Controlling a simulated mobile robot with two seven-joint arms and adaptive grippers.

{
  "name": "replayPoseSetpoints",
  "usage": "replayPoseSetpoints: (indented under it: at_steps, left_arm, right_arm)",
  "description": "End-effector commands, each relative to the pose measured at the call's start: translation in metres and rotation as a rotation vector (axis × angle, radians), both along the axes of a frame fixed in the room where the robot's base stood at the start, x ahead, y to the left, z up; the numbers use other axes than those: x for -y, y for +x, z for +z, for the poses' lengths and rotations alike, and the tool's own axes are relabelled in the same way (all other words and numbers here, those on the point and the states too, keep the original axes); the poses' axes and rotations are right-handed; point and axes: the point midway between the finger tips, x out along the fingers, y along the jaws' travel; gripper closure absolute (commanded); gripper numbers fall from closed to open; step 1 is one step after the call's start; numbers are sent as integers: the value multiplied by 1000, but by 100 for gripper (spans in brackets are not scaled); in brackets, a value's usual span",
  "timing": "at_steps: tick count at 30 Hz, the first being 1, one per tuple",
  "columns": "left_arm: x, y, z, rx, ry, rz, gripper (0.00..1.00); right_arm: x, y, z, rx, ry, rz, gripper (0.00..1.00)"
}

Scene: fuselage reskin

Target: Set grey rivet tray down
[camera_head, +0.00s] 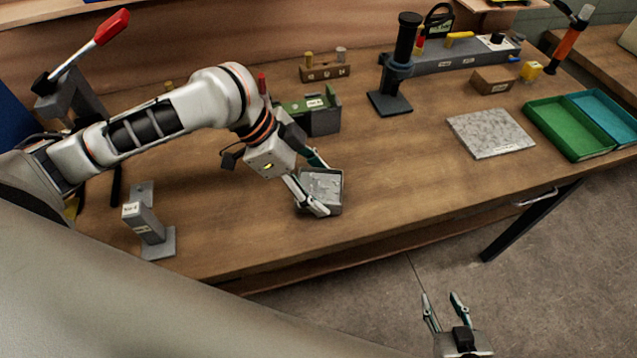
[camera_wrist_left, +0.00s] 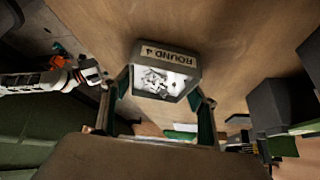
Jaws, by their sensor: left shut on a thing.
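The grey rivet tray (camera_head: 333,206) is a small square box at the middle of the wooden bench, near its front edge. In the left wrist view the tray (camera_wrist_left: 178,58) carries a label that seems to read "ROUND 4" and has several small rivets inside. My left gripper (camera_head: 316,187) is shut on the tray, with a finger at each side. I cannot tell whether the tray touches the bench. My right gripper (camera_head: 446,302) is open and empty, over the floor in front of the bench.
A green holder (camera_head: 318,115) stands behind the tray. A grey stand (camera_head: 150,225) is at the left front. A speckled plate (camera_head: 490,132) and a green bin (camera_head: 565,130) lie to the right. The bench (camera_head: 400,185) is clear between the tray and the plate.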

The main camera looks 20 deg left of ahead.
Motion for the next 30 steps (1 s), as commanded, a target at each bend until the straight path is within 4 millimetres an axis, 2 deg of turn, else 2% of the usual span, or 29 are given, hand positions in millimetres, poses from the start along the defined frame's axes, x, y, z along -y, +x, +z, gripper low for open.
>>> replayPoseSetpoints:
  at_steps: [1, 2, 3, 12, 16, 30]
  left_arm:
    - [0, 0, 0, 0, 1, 0, 34]
    - [0, 0, 0, 0, 1, 0, 26]
    - [0, 0, 0, 0, 1, 0, 24]
    - [0, 0, 0, 0, 0, 0, 24]
    - [-4, 0, 7, 1, 1, 1, 24]
    - [-50, -11, 82, 3, 3, 2, 24]
  right_arm:
    - [0, 0, 1, 1, 0, 0, 60]
    - [0, 1, 2, 2, 0, -1, 60]
    - [0, 1, 2, 4, 1, 0, 60]
    - [0, 2, 5, 9, 2, -1, 60]
    - [0, 2, 5, 8, 2, 0, 60]
    - [0, 2, 21, 8, 1, 1, 60]
